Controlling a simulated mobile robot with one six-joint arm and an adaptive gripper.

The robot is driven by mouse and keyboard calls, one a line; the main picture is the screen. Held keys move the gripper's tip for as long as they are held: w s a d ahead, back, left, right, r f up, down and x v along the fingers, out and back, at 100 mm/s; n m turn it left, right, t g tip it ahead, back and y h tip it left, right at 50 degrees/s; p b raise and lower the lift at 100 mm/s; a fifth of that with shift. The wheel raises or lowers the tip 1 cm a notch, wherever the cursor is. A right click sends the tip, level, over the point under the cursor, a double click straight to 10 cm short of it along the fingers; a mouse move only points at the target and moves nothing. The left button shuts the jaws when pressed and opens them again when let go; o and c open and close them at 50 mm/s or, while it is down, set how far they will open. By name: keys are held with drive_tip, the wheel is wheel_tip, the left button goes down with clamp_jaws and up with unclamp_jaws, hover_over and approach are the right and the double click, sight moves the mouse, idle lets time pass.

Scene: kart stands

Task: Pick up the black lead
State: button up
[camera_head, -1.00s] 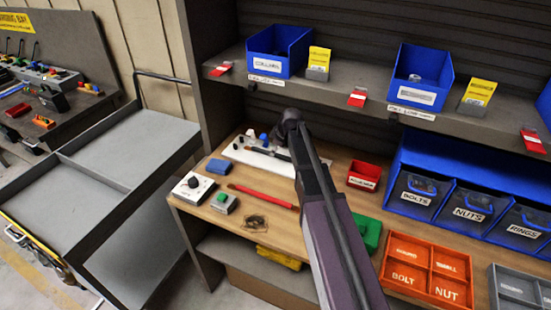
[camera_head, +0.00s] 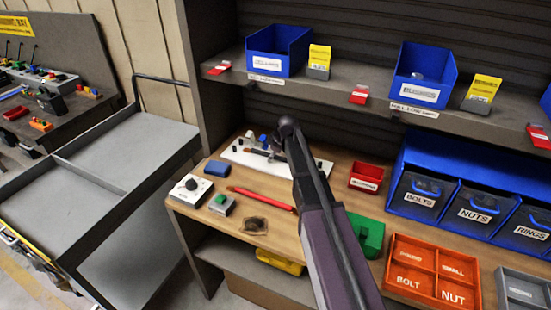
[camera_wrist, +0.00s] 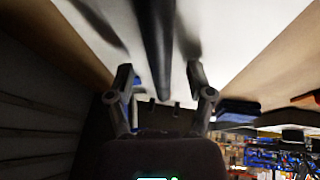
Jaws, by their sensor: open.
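The white board (camera_head: 238,153) lies at the back left of the wooden bench in the head view, with small dark and blue parts on it. In the wrist view a long black rod-like piece, likely the black lead (camera_wrist: 153,40), runs down from the top edge over the white surface. My gripper (camera_wrist: 158,74) is open, one finger on each side of the black piece's near end. No finger is seen touching it. In the head view my arm covers part of the board, and the fingertips are hard to make out.
A blue block (camera_head: 216,168), a white knob box (camera_head: 190,188), a green-button box (camera_head: 222,204) and a red bar (camera_head: 262,199) lie in front. A red bin (camera_head: 366,177), green case (camera_head: 368,237) and orange tray (camera_head: 432,270) stand right. The shelf (camera_head: 340,88) overhangs behind.

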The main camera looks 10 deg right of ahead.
clamp_jaws()
drive_tip(key=shift+r, duration=0.1)
idle(0.3)
wheel_tip(320, 180, up, 3)
drive_tip(key=p, duration=0.3)
drive_tip(key=shift+r, duration=0.15)
drive_tip(key=shift+s+r+p, duration=0.2)
drive_tip(key=shift+s+p, duration=0.15)
drive_tip(key=shift+p, duration=0.1)
drive_tip(key=s, duration=1)
drive_tip(key=s+a+r+p, duration=0.1)
drive_tip(key=s, duration=0.4)
drive_tip(key=shift+s, duration=0.15)
